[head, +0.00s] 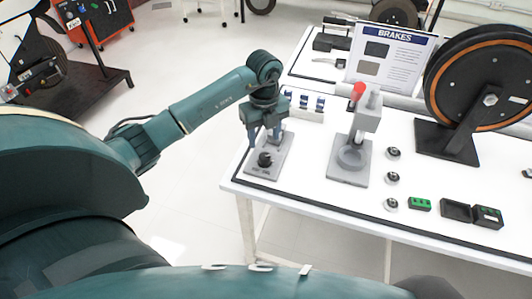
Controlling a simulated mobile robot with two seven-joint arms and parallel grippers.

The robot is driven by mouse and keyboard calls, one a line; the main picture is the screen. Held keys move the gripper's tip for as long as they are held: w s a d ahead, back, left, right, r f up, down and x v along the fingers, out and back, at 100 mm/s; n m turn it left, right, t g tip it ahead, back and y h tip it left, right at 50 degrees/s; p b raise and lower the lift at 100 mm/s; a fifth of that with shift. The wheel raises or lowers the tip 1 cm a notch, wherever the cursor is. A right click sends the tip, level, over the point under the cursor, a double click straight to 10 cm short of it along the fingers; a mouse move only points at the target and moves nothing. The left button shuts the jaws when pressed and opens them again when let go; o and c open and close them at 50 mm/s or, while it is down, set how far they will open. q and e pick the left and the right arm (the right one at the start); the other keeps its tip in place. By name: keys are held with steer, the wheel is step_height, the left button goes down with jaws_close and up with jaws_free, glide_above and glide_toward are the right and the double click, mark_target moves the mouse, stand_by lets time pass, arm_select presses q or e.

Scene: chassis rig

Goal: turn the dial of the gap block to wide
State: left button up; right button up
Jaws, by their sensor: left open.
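The gap block (257,172) is a grey plate near the left corner of the white table. Its black dial (265,159) stands up from the plate. My left gripper (265,142) is open, pointing down, just above the dial. Its fingers hide part of the block's rear. I cannot tell whether a finger touches the dial, and the dial's setting is too small to read. My right gripper is not in view.
A grey press with a red knob (358,91) stands right of the block. A rack with blue items (305,105) is behind it. Several small round parts (392,178), green blocks (419,204), a wheel stand (447,141) and a BRAKES sign (390,58) are farther right.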

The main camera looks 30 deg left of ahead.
mark_target(265, 157)
arm_select(q)
step_height(265, 157, down, 8)
steer(key=shift+r, duration=0.25)
steer(key=shift+c, duration=0.4)
steer(key=c, duration=0.9)
